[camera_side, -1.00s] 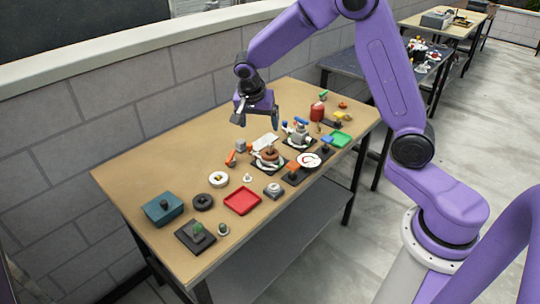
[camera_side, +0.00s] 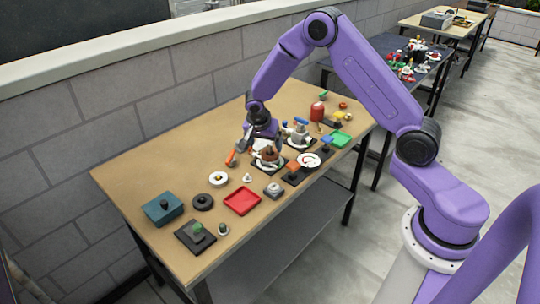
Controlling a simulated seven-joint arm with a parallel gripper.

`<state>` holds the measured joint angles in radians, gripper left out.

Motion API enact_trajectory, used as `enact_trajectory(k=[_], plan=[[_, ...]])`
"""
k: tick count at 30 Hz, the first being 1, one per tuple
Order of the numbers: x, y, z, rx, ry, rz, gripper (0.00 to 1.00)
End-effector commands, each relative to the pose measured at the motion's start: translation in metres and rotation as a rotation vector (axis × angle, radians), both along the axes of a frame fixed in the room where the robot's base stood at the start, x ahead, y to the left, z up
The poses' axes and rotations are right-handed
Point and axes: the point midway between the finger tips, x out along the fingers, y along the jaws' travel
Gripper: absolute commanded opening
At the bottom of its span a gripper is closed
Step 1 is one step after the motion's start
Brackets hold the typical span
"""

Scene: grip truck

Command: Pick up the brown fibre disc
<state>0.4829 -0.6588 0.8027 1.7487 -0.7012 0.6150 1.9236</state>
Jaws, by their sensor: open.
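A brown disc (camera_side: 269,155), which looks like the brown fibre disc, sits on a white round piece over a dark base near the middle of the table. My gripper (camera_side: 264,144) is just above it, pointing down, with its fingers open around or close to the disc's upper part. I cannot tell whether the fingers touch it. The gripper hides part of the disc and the things behind it.
An orange-handled tool (camera_side: 231,157) lies just left of the gripper. A red tray (camera_side: 242,201) and a white ring (camera_side: 218,179) are nearer the front. The table's back left is clear.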

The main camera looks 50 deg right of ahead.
Motion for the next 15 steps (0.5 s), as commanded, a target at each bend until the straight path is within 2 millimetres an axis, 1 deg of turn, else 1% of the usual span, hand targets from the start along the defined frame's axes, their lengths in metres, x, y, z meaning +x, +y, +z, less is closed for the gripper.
enact_trajectory(k=[5,9,15], plan=[[0.0,-0.007,-0.012,-0.001,0.002,0.001,0.89],[0.0,-0.018,-0.031,0.0,0.004,0.001,0.89],[0.003,-0.023,-0.047,0.0,0.002,0.001,0.89]])
